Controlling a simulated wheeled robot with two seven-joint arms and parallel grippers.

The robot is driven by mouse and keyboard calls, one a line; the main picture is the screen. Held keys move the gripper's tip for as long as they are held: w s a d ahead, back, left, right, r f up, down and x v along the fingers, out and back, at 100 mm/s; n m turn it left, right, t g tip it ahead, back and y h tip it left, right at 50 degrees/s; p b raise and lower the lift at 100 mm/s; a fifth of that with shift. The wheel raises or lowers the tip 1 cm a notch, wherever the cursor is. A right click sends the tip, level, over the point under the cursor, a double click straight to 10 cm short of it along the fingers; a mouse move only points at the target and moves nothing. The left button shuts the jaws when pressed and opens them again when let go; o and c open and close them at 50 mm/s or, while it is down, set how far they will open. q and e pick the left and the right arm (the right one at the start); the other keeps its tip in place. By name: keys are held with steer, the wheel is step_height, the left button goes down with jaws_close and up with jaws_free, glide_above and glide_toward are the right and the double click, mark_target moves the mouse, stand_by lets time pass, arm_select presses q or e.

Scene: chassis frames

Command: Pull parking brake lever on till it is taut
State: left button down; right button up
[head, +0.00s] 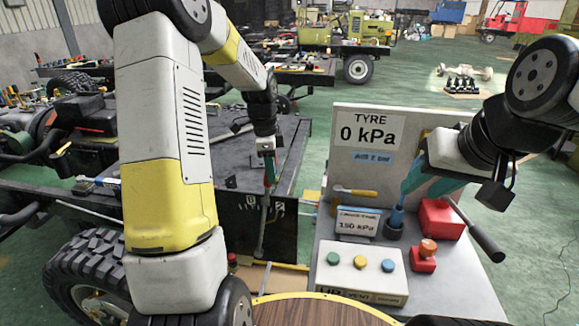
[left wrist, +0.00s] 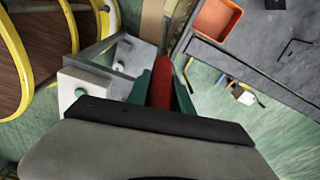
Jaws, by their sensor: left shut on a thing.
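The parking brake lever (head: 262,228) is a thin grey rod with a red grip, standing nearly upright beside the dark chassis box in the head view. My left gripper (head: 269,172) comes down from above and is shut on the red grip. In the left wrist view the red grip (left wrist: 162,82) lies between the green fingers, with the grey rod running away beyond it. The lever's foot and any cable are not clear. My right gripper (head: 430,180), with teal fingers apart, is over the grey bench at right and looks empty.
The dark chassis box (head: 230,210) is close to the lever. An orange bin (left wrist: 216,18) shows in the left wrist view.

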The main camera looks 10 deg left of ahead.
arm_select(q)
steer(key=shift+a, duration=0.3)
steer(key=c, duration=1.1)
jaws_free()
steer(key=r, duration=0.8)
steer(key=shift+s+a, duration=0.15)
steer(key=shift+a, duration=0.2)
steer(key=shift+f, duration=0.1)
steer(key=shift+a, duration=0.1)
